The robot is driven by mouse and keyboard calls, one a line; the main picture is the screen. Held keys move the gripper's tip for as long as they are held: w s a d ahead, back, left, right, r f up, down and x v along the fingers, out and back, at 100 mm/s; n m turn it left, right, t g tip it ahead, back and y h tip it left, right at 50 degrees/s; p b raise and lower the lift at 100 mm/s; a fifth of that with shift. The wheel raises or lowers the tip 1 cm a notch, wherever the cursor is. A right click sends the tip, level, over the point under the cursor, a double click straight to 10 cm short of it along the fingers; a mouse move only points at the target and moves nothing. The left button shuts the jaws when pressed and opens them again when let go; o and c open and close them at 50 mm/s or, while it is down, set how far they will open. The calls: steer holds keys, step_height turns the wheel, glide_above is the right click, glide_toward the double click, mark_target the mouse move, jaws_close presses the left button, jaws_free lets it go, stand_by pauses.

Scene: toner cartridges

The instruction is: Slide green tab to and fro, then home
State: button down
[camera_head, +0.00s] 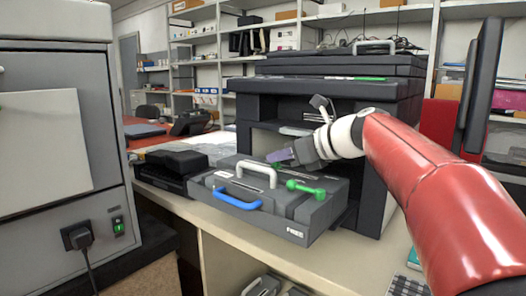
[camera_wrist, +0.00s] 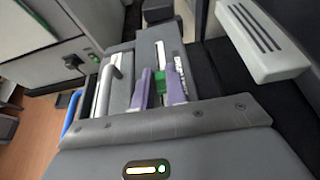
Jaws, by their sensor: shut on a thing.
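The grey cartridge unit (camera_head: 230,190) sits pulled out at the front of the dark printer (camera_head: 330,90). It carries a white arched handle (camera_head: 258,168), a blue handle (camera_head: 236,198) at the front and a green bar with knobbed ends (camera_head: 306,188). My gripper (camera_head: 281,156) reaches in from the right, low over the unit's top. In the wrist view its two purple fingers (camera_wrist: 160,88) are closed on the small green tab (camera_wrist: 168,82), beside a pale slot strip. The fingers hide parts of the tab. In the head view the tab is mostly hidden.
A black device (camera_head: 172,165) lies left of the unit on the pale counter (camera_head: 330,262). A grey cabinet (camera_head: 50,140) stands at the left. The printer body rises close behind my gripper. A dark monitor (camera_head: 482,85) is at the right.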

mark_target(326, 181)
steer(key=s+d, duration=0.3)
steer(key=d, duration=0.1)
steer(key=s+d+p, duration=0.1)
steer(key=s+d, duration=0.1)
steer(key=d, duration=0.1)
steer(key=shift+s+d+r, duration=0.1)
steer(key=shift+s, duration=0.2)
steer(key=shift+s+d, duration=0.4)
steer(key=shift+d, duration=0.15)
steer(key=c, duration=1.5)
jaws_free()
steer(key=shift+s+d, duration=0.1)
steer(key=shift+d, duration=0.05)
steer(key=shift+c, duration=0.2)
steer(key=shift+o, duration=0.7)
steer(key=v, duration=0.7)
steer(key=shift+s+d+p, duration=0.2)
steer(key=shift+d+p, duration=0.05)
steer(key=shift+p, duration=0.15)
steer(key=shift+r, duration=0.1)
